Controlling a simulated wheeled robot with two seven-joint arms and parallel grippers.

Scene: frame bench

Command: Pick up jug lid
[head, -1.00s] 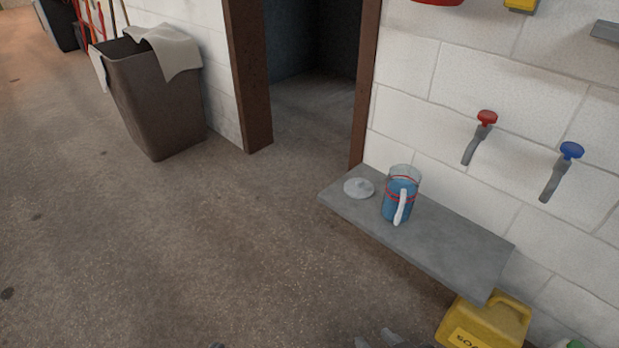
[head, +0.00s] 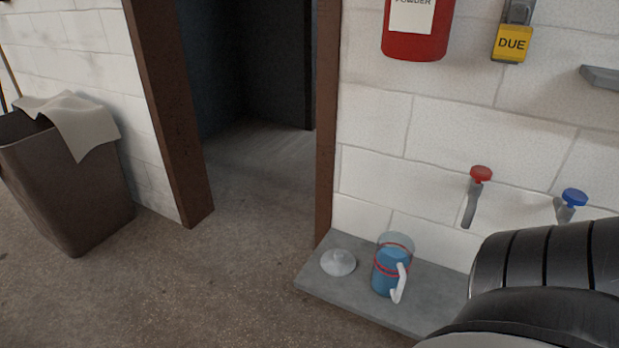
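The jug lid (head: 338,262), a pale round disc with a raised knob, lies flat on the left end of the grey shelf (head: 354,300). The jug (head: 390,267) stands upright just right of the lid, clear-walled, with blue liquid, red bands and a white handle facing front right. The lid is off the jug and apart from it. A large dark ribbed part of my arm covers the lower right and hides the right end of the shelf. Neither gripper is in view.
Red tap (head: 480,175) and blue tap (head: 573,198) stick out from the white block wall above the shelf. A red extinguisher (head: 416,28) hangs higher up. A brown bin (head: 70,190) with a cloth stands left of the doorway. The floor before the doorway is clear.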

